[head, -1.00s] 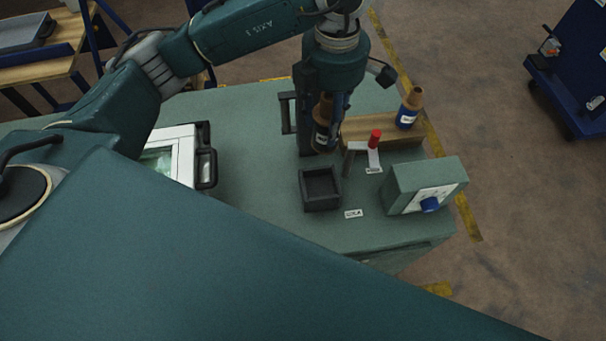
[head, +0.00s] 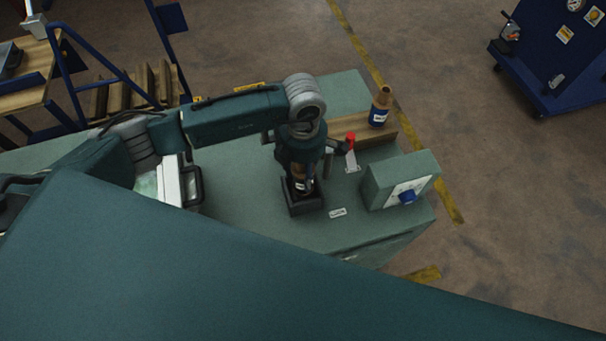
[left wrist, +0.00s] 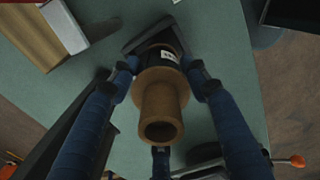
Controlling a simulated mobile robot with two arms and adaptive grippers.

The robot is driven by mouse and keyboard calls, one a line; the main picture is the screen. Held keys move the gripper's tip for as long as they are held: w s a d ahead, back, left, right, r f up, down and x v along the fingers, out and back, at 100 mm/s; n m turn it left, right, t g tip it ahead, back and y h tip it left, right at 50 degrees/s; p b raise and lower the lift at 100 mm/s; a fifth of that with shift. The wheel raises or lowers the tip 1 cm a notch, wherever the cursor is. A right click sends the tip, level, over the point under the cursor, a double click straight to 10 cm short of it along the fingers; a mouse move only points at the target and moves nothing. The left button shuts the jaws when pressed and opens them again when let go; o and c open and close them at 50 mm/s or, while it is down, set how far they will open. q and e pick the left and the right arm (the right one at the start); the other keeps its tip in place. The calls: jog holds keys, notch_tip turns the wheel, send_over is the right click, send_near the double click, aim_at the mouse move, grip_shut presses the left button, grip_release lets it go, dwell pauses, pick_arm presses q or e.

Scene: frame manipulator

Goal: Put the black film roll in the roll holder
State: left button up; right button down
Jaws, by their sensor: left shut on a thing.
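The black film roll (left wrist: 165,56) has a white label and a brown core (left wrist: 158,108) that points up toward the wrist camera. My left gripper (left wrist: 162,76) is shut on it, with blue fingers around the roll. In the head view the gripper (head: 301,181) is over the roll holder, a black square open box (head: 306,207) on the green table. The roll's lower end is over or inside the box; I cannot tell how deep. The box's rim (left wrist: 134,45) shows partly behind the roll in the left wrist view. My right gripper is not in view.
A blue roll with a brown core (head: 380,108) stands on a wooden block (head: 352,127). A red-handled lever (head: 350,150) and a green control box with a blue knob (head: 400,180) are right of the holder. A white-framed case (head: 172,182) is to the left.

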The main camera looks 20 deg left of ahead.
aim_at(303, 178)
pick_arm(q)
notch_tip(303, 178, down, 2)
jog(key=shift+f, duration=0.55)
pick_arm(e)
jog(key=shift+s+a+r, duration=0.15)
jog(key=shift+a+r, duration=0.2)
pick_arm(q)
jog(key=shift+f, duration=0.2)
jog(key=o, duration=1.4)
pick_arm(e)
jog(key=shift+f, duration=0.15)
pick_arm(q)
jog(key=shift+r, duration=0.1)
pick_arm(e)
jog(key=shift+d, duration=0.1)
